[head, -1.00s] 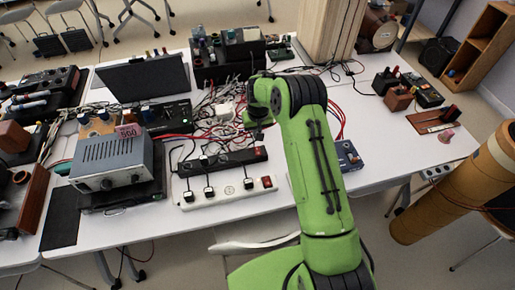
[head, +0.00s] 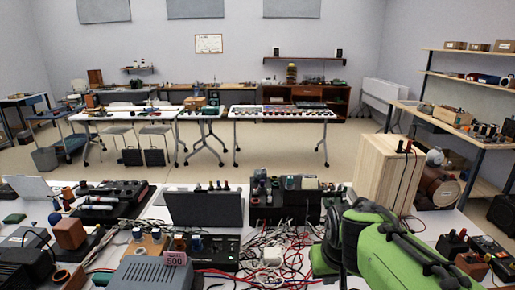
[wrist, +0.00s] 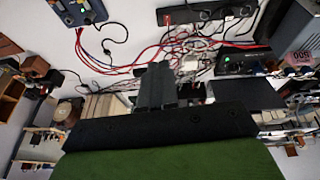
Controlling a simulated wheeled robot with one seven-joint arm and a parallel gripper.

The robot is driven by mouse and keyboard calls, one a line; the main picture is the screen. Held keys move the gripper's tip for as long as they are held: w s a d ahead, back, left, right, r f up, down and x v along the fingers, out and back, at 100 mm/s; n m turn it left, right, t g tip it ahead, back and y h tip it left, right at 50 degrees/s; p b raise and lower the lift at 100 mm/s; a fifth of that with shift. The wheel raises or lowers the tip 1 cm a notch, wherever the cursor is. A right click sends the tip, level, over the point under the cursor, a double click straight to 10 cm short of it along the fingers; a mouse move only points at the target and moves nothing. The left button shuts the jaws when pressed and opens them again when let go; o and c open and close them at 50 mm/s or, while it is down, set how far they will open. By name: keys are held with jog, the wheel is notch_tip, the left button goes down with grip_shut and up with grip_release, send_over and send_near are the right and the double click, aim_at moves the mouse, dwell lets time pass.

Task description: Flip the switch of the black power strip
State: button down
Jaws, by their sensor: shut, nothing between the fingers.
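In the wrist view the black power strip (wrist: 225,13) lies along the top edge, partly cut off. A small red spot, seemingly its switch (wrist: 168,19), shows near its left end. My gripper (wrist: 156,68) points up toward the cables in that view, its fingers together and empty. It is apart from the strip in the picture. In the head view now the strip is below the frame, and my gripper is not visible there; only my green arm shows at the lower right.
Tangled red and white cables (head: 270,250) cover the table's middle. A grey box labelled 500 (head: 150,274) stands front left. A dark panel (head: 204,208) stands behind it. A tall wooden box (head: 385,185) is behind my arm. A blue box (wrist: 82,14) shows at the wrist view's upper left.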

jog(key=s+r+t, duration=0.1)
jog(key=s+r, duration=0.1)
jog(key=s, duration=1.8)
jog(key=shift+s+t+y, duration=0.3)
jog(key=shift+t, duration=0.1)
jog(key=shift+a+r, duration=0.1)
jog(key=shift+r, duration=0.05)
